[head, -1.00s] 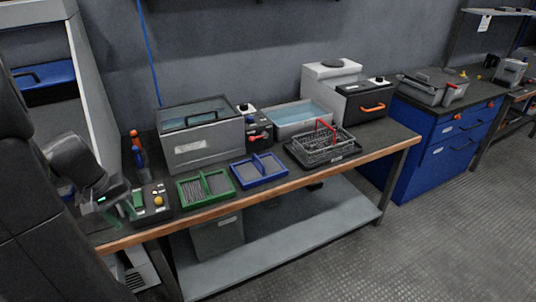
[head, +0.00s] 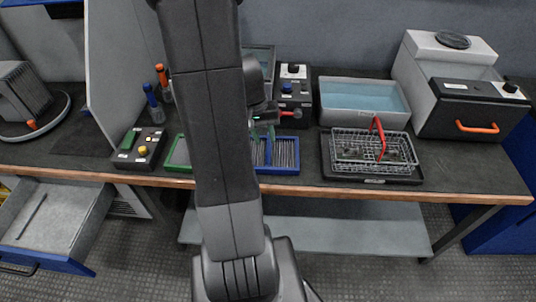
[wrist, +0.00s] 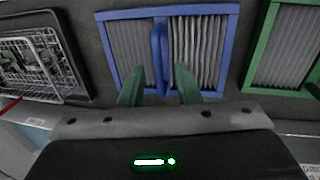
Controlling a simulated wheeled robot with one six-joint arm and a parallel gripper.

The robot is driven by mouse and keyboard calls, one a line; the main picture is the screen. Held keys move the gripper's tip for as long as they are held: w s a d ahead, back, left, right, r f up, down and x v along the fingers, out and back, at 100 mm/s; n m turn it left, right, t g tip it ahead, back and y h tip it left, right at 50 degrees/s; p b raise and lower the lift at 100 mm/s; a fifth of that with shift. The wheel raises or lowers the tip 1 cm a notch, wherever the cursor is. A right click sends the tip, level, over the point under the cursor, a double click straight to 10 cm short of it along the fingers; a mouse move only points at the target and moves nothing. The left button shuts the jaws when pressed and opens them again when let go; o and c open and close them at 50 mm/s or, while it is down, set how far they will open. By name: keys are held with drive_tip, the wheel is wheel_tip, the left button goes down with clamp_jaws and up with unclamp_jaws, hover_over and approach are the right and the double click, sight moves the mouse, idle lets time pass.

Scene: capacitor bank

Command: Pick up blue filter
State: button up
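The blue filter (head: 285,154) is a blue-framed panel with grey pleats and a blue middle bar handle. It lies flat on the dark bench, its left part hidden behind my arm in the head view. In the wrist view the blue filter (wrist: 206,50) is just beyond my gripper (wrist: 158,86). My gripper's two green fingers are spread apart, one on either side of the handle's line, with nothing held between them. In the head view my gripper (head: 263,130) is over the filter. I cannot tell whether the fingertips touch it.
A green filter (head: 179,153) lies to the left, partly behind my arm. A wire basket (head: 358,146) with a red handle sits on a tray to the right. A water bath (head: 364,111) and a black control box (head: 295,100) stand behind. A button box (head: 140,148) is at left.

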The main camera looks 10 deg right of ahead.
sight(268, 144)
drive_tip(key=f, duration=0.2)
drive_tip(key=d+f, duration=0.1)
drive_tip(key=f, duration=0.2)
drive_tip(key=shift+d, duration=0.15)
drive_tip(key=shift+r, duration=0.1)
clamp_jaws()
